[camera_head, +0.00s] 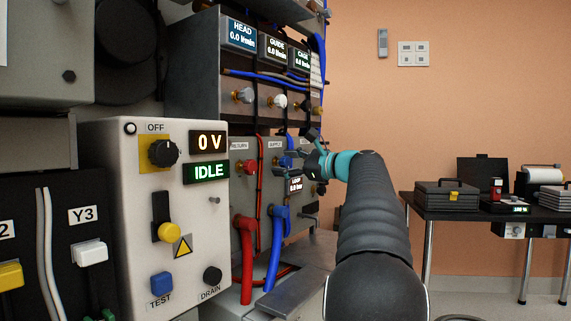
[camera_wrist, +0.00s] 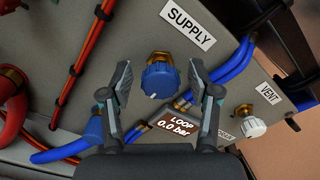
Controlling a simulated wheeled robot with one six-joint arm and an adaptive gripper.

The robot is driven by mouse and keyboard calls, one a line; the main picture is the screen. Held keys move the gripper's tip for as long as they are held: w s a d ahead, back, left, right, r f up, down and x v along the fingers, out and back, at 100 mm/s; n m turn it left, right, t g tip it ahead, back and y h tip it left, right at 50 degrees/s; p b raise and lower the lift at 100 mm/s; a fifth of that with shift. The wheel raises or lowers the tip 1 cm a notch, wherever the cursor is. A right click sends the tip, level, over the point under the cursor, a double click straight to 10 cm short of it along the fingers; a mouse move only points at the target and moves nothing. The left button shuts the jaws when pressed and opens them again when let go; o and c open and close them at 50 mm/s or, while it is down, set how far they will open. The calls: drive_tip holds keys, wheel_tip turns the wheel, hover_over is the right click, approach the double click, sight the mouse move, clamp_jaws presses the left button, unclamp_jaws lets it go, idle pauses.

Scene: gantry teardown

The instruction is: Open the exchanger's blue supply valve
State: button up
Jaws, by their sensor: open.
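The blue supply valve knob (camera_wrist: 163,80) sits on a brass stem on the grey exchanger panel, beside the SUPPLY label (camera_wrist: 188,27) in the wrist view. A white mark shows on its lower left face. My gripper (camera_wrist: 164,78) is open, with one finger on each side of the knob; I cannot tell whether either finger touches it. In the head view my gripper (camera_head: 312,150) is at the panel, and the blue knob (camera_head: 287,161) shows just left of it. The loop display (camera_wrist: 178,126) reads 0.0 bar.
A white vent knob (camera_wrist: 253,127) is at the right in the wrist view. Blue hoses (camera_wrist: 232,68) and red hoses (camera_wrist: 82,55) run close to the fingers. In the head view, a control box (camera_head: 140,240) reads 0 V and IDLE. A black table (camera_head: 480,214) stands at the right.

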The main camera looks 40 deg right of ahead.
drive_tip(key=c, duration=1.2)
drive_tip(key=shift+o, duration=0.2)
drive_tip(key=n+b, duration=0.1)
drive_tip(key=n, duration=0.3)
drive_tip(key=shift+f+n, duration=0.1)
drive_tip(key=shift+n, duration=0.3)
drive_tip(key=n+b, duration=0.2)
drive_tip(key=n, duration=0.2)
drive_tip(key=n+b, duration=0.2)
drive_tip(key=n, duration=0.3)
drive_tip(key=shift+f+n, duration=0.1)
drive_tip(key=shift+n, duration=0.3)
drive_tip(key=shift+n+b, duration=0.7)
drive_tip(key=shift+n, duration=0.9)
